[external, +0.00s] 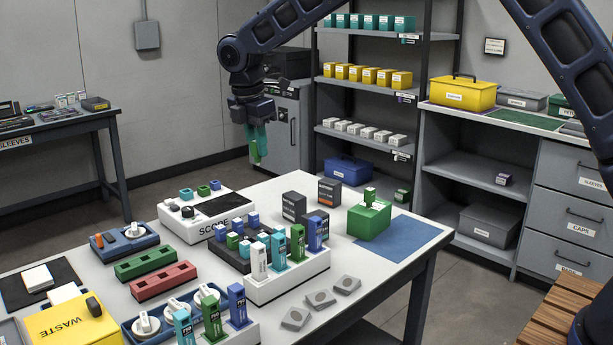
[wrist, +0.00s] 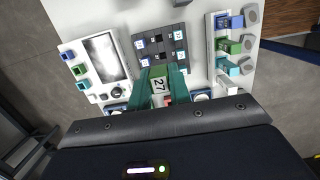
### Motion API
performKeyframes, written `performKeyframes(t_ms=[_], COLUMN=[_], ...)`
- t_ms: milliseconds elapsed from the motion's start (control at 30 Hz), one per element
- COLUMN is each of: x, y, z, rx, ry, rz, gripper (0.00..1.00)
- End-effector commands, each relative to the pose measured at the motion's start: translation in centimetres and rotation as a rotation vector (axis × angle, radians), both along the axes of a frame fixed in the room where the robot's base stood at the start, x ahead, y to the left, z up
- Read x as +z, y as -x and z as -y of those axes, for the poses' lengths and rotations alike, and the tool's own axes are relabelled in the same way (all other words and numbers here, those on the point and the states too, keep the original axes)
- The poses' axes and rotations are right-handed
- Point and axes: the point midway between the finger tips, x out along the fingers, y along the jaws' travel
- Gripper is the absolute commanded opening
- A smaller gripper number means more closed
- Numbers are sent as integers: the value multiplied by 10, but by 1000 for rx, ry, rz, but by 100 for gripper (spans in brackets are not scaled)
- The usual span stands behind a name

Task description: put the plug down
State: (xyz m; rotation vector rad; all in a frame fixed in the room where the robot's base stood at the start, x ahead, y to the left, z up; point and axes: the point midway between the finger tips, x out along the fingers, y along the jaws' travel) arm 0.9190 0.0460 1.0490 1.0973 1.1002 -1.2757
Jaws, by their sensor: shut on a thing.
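My gripper (external: 257,140) hangs in the air above the far side of the table, its teal fingers pointing down. It is shut on a green plug (external: 256,156). In the wrist view the plug (wrist: 158,84), with a pale label reading 27, sits between the teal fingers of my gripper (wrist: 163,78). Below on the table is a dark grey block (external: 229,259) with several small blue, white, teal and green plugs in it. It also shows in the wrist view (wrist: 159,46), ahead of the held plug. The plug's lower end is partly hidden.
A white scope unit (external: 183,231) stands left of the block. A white rack (external: 287,284) with tall coloured pieces stands in front of it. Dark boxes (external: 293,206) and a green box (external: 369,221) on a blue mat (external: 415,233) stand to the right.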

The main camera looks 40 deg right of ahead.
Motion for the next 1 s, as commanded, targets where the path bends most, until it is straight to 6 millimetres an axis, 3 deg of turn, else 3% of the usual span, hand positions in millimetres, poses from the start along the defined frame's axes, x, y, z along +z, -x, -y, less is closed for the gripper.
performKeyframes(t_ms=[167,400,600,800,1000], x=[17,38,50,56,48], y=[19,62,103,131,140], z=[70,164,228,263,272], rx=[-9,-7,-6,-3,0], ry=[-2,-3,-1,1,1], rz=[2,2,2,2,-2], gripper=[0,0,0,0,0])
